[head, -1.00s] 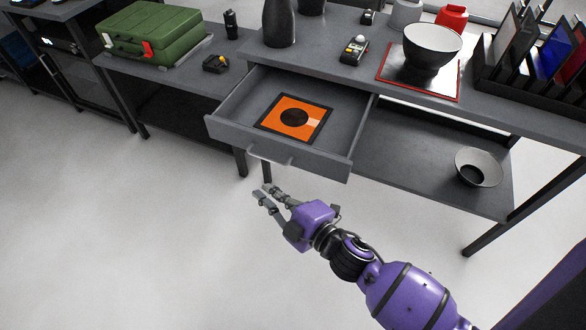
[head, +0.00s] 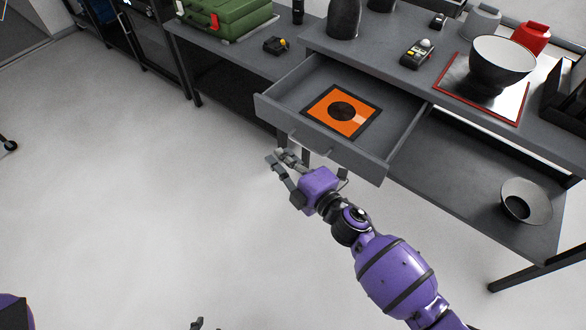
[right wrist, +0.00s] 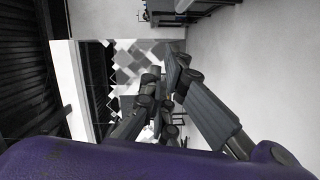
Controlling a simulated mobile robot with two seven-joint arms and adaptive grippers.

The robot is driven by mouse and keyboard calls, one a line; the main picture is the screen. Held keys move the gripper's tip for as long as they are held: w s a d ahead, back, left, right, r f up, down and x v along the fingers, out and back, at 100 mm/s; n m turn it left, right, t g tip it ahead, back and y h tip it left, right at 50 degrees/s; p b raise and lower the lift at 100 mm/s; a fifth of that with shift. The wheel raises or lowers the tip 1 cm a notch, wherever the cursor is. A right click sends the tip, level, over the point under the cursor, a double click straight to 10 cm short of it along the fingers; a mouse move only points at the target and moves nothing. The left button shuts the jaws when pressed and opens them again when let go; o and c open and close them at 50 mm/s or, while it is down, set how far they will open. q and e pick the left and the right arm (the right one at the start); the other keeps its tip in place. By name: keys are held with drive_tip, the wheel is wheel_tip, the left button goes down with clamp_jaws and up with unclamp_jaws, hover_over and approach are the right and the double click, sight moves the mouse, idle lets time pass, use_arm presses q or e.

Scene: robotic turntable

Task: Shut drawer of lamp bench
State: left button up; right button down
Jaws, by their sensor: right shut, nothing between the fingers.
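The drawer (head: 277,112) of the grey bench (head: 375,50) is pulled out in the head view. An orange card with a black disc (head: 326,112) lies inside it. The drawer's handle (head: 308,146) is on the front face, partly hidden by my right gripper. My right gripper (head: 278,157) is shut and empty, just in front of and below the drawer front, near the handle; I cannot tell if it touches. Its fingers also show in the right wrist view (right wrist: 165,75). Only small dark tips, seemingly of my left gripper (head: 203,323), show at the bottom edge.
A white-and-dark bowl (head: 502,58) on a red-edged mat (head: 456,85) and a small device (head: 417,54) stand on the benchtop. Another bowl (head: 526,202) sits on the lower shelf (head: 455,175). A green case (head: 228,18) is at the upper left. The floor in front is clear.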

sight(313, 131)
use_arm(q)
drive_tip(key=shift+w+d, duration=0.1)
use_arm(e)
drive_tip(key=shift+w+d+f, duration=0.25)
drive_tip(key=shift+w+d, duration=0.3)
drive_tip(key=shift+w, duration=0.05)
drive_tip(key=shift+w+d+f, duration=0.2)
drive_tip(key=shift+w+d, duration=0.35)
use_arm(q)
drive_tip(key=shift+w+r, duration=0.1)
drive_tip(key=shift+r, duration=0.05)
